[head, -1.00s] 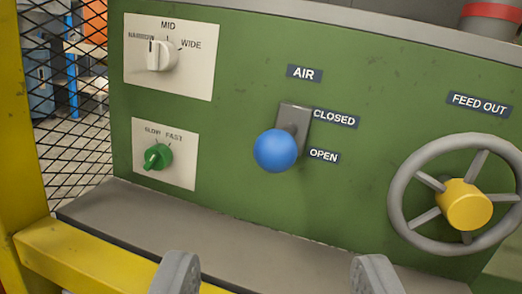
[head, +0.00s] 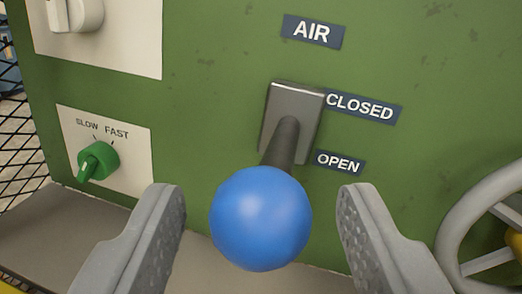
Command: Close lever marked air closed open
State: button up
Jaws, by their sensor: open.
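The air lever has a blue ball knob (head: 260,218) on a dark shaft (head: 283,143) that comes out of a grey plate (head: 292,105) on the green panel. The AIR label (head: 312,31) is above it. The CLOSED label (head: 362,107) is at the upper right of the plate and the OPEN label (head: 340,163) is lower. The lever points down, toward the OPEN side. My gripper (head: 260,215) is open, with one finger on each side of the knob and a visible gap on both sides. I cannot tell whether the knob is at fingertip depth.
A green SLOW/FAST knob (head: 98,160) is at the left, below a white selector knob (head: 75,14). A grey handwheel (head: 470,225) is close to the right finger's side. A grey ledge (head: 55,222) runs below the panel. Black mesh (head: 22,150) is at the far left.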

aim_at(277, 168)
jog(key=shift+w+a, duration=0.15)
jog(key=shift+w, duration=0.8)
grip_shut()
jog(key=shift+w+r+g+p, duration=0.1)
jog(key=shift+r+g+p, duration=0.4)
jog(key=shift+r+p, duration=0.45)
jog(key=p, duration=0.1)
jog(key=r+g+p, duration=0.1)
jog(key=p, duration=0.1)
jog(key=shift+w+r+m+g, duration=0.25)
jog(key=shift+m+g, duration=0.05)
jog(key=g+p, duration=0.1)
jog(key=p, duration=0.1)
jog(key=r+p, duration=0.1)
jog(key=p, duration=0.1)
jog(key=shift+w+r+g+h+p, duration=0.25)
jog(key=shift+w+g+h+p, duration=0.05)
jog(key=shift+w+g, duration=0.1)
jog(key=shift+p, duration=0.45)
